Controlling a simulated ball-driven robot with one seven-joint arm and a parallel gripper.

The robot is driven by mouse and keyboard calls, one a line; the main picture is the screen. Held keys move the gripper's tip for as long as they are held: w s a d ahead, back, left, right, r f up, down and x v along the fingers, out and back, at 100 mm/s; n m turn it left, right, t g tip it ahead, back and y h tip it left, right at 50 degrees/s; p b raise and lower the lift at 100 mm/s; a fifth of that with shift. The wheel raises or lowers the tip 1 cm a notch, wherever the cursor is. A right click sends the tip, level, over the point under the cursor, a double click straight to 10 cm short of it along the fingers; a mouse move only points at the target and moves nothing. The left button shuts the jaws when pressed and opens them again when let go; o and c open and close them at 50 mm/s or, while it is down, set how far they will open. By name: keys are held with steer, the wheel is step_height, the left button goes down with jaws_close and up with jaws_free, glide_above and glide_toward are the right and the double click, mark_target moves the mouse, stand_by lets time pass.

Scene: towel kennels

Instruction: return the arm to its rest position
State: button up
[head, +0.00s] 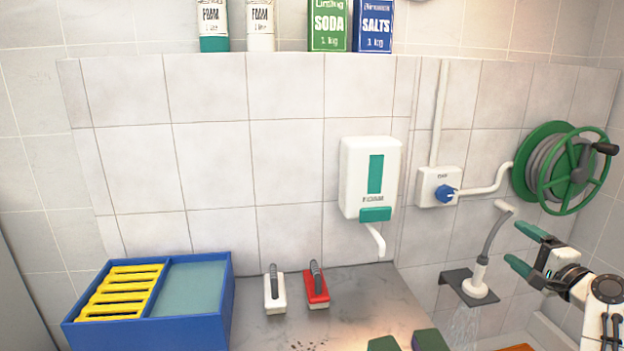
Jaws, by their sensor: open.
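My gripper (525,249) is at the right of the head view, at the end of my white arm (604,300). Its two green-tipped fingers are spread apart with nothing between them. It is in the air, right of a shower head (479,283) on a dark bracket, and appears apart from it. The rest of my arm runs out of the picture at the lower right.
A green hose reel (568,166) hangs on the wall above my gripper. A white dispenser (369,180) is mid-wall. A white-based brush (274,291), a red-based brush (316,288) and a blue box (228,300) with a yellow rack (120,290) stand on the grey counter (378,290).

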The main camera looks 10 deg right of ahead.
steer(key=s+a+f+n+g+y, duration=0.1)
steer(key=s+a+f+n+g, duration=0.25)
steer(key=a+f, duration=0.35)
steer(key=s+a+f+n+g, duration=0.25)
steer(key=s+a+f, duration=0.2)
steer(key=f, duration=0.35)
steer(key=s+a+f+n+g+y, duration=0.1)
steer(key=s+a+f+n+g, duration=0.2)
steer(key=s+a+f, duration=0.35)
steer(key=s+a+f+n+g, duration=0.2)
steer(key=s+a+f+n, duration=0.1)
steer(key=s, duration=0.6)
steer(key=s+a+f+n+g+h, duration=0.1)
steer(key=s+a+f+n+g, duration=0.1)
steer(key=s, duration=0.6)
steer(key=s+a+f+n+g+h, duration=0.1)
steer(key=s+a+f+n+g, duration=0.2)
steer(key=s, duration=0.6)
steer(key=shift+s+a+f+n+g, duration=0.3)
steer(key=shift+a+f+g, duration=0.15)
steer(key=shift+f, duration=0.3)
steer(key=shift+c, duration=0.5)
